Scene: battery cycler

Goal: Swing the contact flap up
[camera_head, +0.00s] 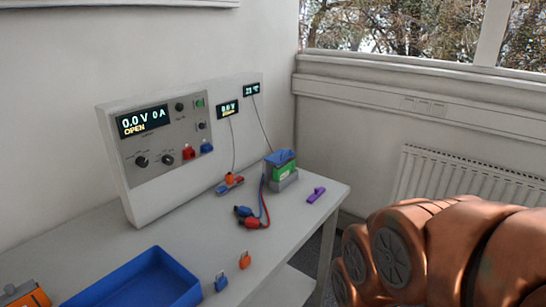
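A green battery block (285,171) sits in a grey holder (287,182) near the right end of the bench. A blue part (280,157) lies across the top of the block. It may be the contact flap, but it is too small here to tell its hinge or exact angle. My copper-coloured arm fills the lower right of the head view, off the bench's right end. My gripper is not in view, so its opening and anything in it are hidden.
The cycler panel (170,165) reads 0.0 V, 0 A, OPEN. Red and blue leads (263,205) with clips lie left of the holder. A purple piece (316,194) lies to its right. A blue tray (140,280), a blue tag (221,282) and an orange tag (244,260) are nearer.

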